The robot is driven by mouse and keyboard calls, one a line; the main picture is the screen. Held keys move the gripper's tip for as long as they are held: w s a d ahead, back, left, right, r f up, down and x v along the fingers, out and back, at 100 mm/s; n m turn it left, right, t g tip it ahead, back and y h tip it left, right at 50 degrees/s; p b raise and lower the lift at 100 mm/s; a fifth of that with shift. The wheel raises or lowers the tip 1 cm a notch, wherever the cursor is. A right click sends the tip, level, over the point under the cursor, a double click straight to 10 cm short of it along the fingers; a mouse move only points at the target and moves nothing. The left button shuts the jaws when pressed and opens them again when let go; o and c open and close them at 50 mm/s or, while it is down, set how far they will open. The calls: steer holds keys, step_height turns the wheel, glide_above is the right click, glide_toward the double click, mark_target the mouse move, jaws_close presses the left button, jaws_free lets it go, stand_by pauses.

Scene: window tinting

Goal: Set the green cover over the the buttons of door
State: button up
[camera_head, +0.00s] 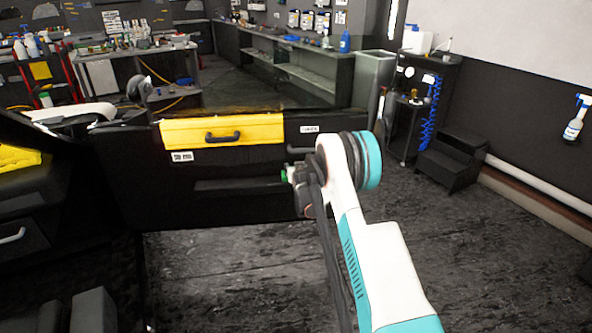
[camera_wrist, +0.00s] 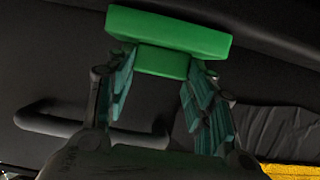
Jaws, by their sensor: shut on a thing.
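The green cover (camera_wrist: 168,32) is a block with a wide top and a narrower stem. My gripper (camera_wrist: 161,76) is shut on the stem, with a teal ribbed finger on each side. In the head view only a small green bit of the cover (camera_head: 284,174) shows, left of my gripper (camera_head: 292,176); my wrist hides much around it. The black door (camera_head: 150,195) stands upright across the middle, and the cover is in front of its right part. The wrist view shows the dark door surface (camera_wrist: 50,70) behind the cover. I cannot make out the buttons.
A yellow panel (camera_head: 180,133) with a black handle (camera_head: 222,137) lies along the door's top edge. A curved black handle (camera_wrist: 55,122) is at left in the wrist view. A black step stool (camera_head: 450,158) stands at right. The floor in front is clear.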

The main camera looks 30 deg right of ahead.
steer(key=shift+f, duration=0.25)
steer(key=o, duration=1.2)
steer(key=shift+c, duration=0.2)
steer(key=v, duration=1.2)
